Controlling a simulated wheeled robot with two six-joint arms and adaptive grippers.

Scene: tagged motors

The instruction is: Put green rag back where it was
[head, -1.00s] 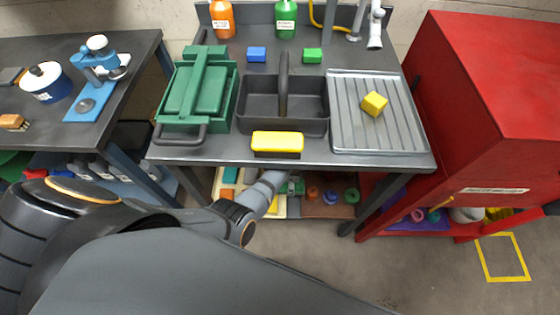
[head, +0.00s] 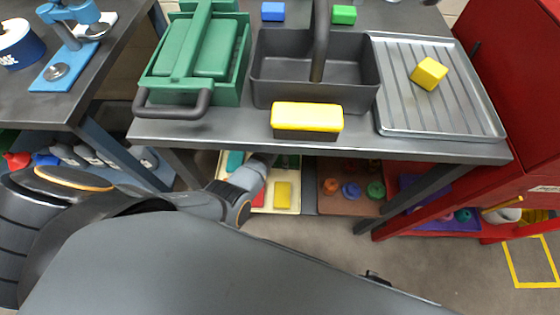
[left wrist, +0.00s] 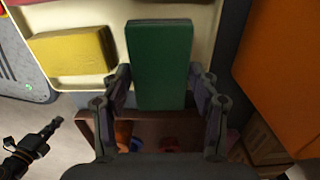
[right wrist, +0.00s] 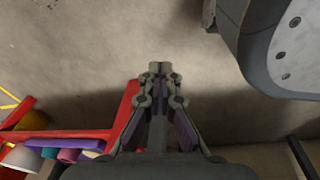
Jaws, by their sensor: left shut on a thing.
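The green rag (left wrist: 159,45) is a dark green block in the left wrist view. My left gripper (left wrist: 161,78) is shut on it, a finger on each side. The rag's far end lies over a cream tray (left wrist: 103,88), next to a yellow block (left wrist: 70,52). I cannot tell whether the rag touches the tray. In the head view my left gripper (head: 262,162) reaches under the table edge, and the tabletop hides most of it. My right gripper (right wrist: 160,70) has its fingertips together, with nothing between them, above bare floor.
On the lower shelf, the cream tray (head: 232,170) sits beside a brown tray (head: 345,207) with several coloured pieces. The worktable (head: 220,130) above carries a green toolbox (head: 165,85), a grey caddy (head: 265,95) and a yellow sponge (head: 306,118). A red cabinet (head: 528,100) stands at right.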

